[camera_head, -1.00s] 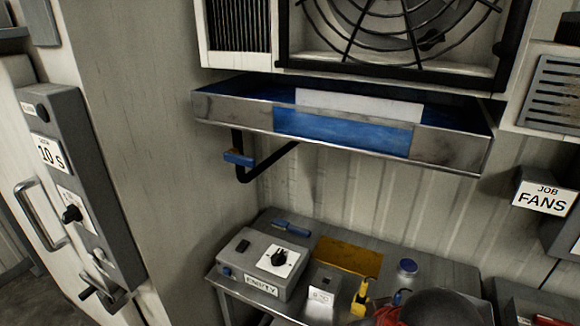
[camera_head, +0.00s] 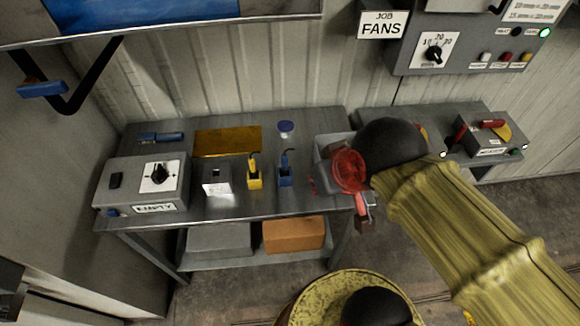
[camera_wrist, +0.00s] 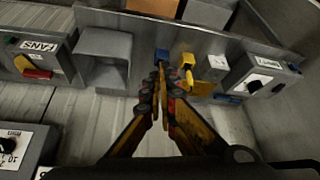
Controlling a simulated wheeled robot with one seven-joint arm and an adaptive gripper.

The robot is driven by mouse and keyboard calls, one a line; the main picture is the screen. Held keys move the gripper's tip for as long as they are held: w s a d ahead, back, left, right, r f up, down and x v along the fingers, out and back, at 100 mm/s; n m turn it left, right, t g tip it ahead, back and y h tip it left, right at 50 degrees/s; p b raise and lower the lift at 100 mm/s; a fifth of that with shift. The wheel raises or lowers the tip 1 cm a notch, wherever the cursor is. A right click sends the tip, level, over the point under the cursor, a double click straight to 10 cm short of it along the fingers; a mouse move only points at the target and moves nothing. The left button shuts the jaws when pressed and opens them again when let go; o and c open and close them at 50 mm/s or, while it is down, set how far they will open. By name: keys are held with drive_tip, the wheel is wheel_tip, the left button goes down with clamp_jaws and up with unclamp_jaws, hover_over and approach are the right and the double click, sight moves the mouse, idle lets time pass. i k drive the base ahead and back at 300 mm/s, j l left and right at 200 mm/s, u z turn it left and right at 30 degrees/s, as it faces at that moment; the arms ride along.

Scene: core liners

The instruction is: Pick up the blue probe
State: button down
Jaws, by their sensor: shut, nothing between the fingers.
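The blue probe (camera_head: 285,170) stands upright on the grey bench, a blue block with a dark thin top, just right of a similar yellow one (camera_head: 255,172). In the wrist view the blue probe (camera_wrist: 161,56) shows just beyond my fingertips, partly hidden by them, with the yellow one (camera_wrist: 187,66) to its right. My gripper (camera_wrist: 162,84) is shut and empty. In the head view my gripper (camera_head: 363,218) is to the right of the blue probe, near the bench's front right corner, apart from it.
A grey tray (camera_head: 325,146) is partly hidden behind my wrist. A small white-labelled block (camera_head: 216,178), a control box (camera_head: 140,184), a brass plate (camera_head: 227,141), a blue-capped jar (camera_head: 286,129) and a lying blue tool (camera_head: 160,138) share the bench. Bins stand on the lower shelf.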

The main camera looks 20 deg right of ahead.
sight(285, 169)
drive_tip(key=k+l+z, duration=0.1)
drive_tip(key=l, duration=0.35)
drive_tip(key=k+l+z, duration=0.15)
drive_tip(key=l, duration=0.3)
drive_tip(key=k+l+z, duration=0.1)
drive_tip(key=l, duration=0.35)
